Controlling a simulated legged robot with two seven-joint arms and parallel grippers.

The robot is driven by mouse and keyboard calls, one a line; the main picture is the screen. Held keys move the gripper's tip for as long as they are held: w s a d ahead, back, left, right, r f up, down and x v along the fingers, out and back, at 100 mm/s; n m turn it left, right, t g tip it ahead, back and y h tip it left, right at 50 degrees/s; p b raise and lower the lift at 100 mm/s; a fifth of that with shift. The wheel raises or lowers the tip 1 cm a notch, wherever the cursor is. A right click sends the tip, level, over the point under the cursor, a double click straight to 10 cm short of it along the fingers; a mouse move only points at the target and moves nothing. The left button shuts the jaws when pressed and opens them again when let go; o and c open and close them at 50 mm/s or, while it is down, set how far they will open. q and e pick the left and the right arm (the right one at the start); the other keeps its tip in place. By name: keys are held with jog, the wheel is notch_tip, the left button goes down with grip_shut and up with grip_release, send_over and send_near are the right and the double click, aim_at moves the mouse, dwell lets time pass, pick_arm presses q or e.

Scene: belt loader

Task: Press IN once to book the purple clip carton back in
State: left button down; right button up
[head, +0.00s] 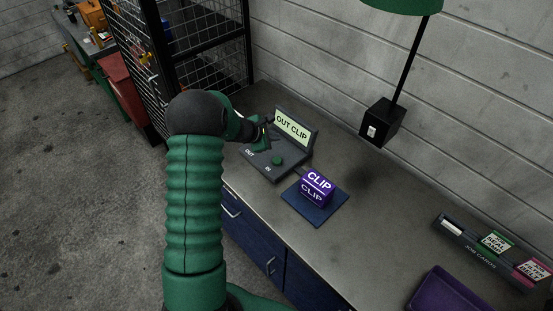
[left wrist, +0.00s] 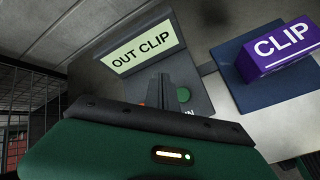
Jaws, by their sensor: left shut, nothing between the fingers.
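The booking console (head: 262,168) stands on the bench, its screen (head: 291,129) reading "OUT CLIP". A green button (head: 277,159) sits by the IN label; it shows beside my fingers in the left wrist view (left wrist: 184,95). My left gripper (head: 263,138) is shut and empty, above the console on its OUT side, left of the green button. In the left wrist view its fingers (left wrist: 161,91) partly cover the console, with a bit of red showing to their left. Contact with the console cannot be told. The purple clip carton (head: 317,186) sits on a blue pad (head: 302,208). My right gripper is not in view.
A lamp with a black base (head: 381,123) stands at the wall. A job cards rack (head: 490,250) and a purple tray (head: 445,292) are at the right. The bench between pad and rack is clear.

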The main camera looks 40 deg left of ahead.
pick_arm(q)
jog(key=b, duration=0.4)
send_over(276, 161)
jog(key=f, duration=0.5)
jog(key=shift+s+d, duration=0.1)
jog(key=shift+d, duration=0.1)
jog(key=f+b, duration=0.3)
jog(key=shift+a+f, duration=0.2)
jog(key=shift+a, duration=0.05)
jog(key=shift+a+f, duration=0.2)
jog(key=shift+a, duration=0.1)
jog(key=shift+d+r, duration=0.1)
jog(key=shift+d, duration=0.05)
jog(key=shift+d+r, duration=0.15)
jog(key=shift+d, duration=0.1)
